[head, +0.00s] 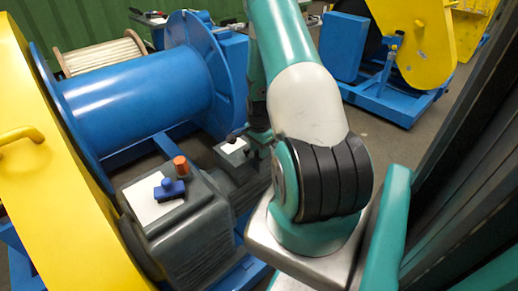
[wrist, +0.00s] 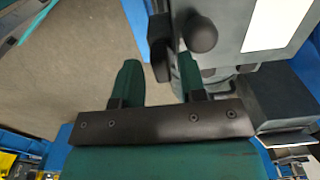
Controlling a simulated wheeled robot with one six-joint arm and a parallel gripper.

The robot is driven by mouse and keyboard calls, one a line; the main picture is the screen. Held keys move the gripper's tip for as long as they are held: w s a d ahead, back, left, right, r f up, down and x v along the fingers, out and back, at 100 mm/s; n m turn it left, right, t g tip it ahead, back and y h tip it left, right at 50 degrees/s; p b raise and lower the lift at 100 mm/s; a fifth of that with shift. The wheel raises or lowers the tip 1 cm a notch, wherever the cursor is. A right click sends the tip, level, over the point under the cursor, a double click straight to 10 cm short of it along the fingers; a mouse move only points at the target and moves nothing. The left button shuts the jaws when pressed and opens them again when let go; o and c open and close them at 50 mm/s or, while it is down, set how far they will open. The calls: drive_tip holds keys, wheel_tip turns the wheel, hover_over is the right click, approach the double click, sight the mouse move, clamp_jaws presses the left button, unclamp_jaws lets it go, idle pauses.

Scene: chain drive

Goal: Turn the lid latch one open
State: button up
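In the wrist view my gripper (wrist: 160,68) is open, with its two dark green fingers apart and nothing held between them. Just beyond the fingertips is a dark part with a round black knob (wrist: 201,35) and a flat black lever (wrist: 161,45), at the edge of a grey box (wrist: 233,50). The lever lies ahead of the gap between the fingers; I cannot tell whether a finger touches it. This may be lid latch one, but no label shows. In the head view my arm hides the gripper. A small black knob (head: 233,137) stands on a grey box there.
A grey motor housing (head: 190,230) carries a blue handle (head: 169,190) and an orange knob (head: 181,165). A large blue drum (head: 140,95) and a yellow guard (head: 50,190) stand left. Open floor shows left in the wrist view.

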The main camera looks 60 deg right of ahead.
drive_tip(key=shift+w, duration=0.1)
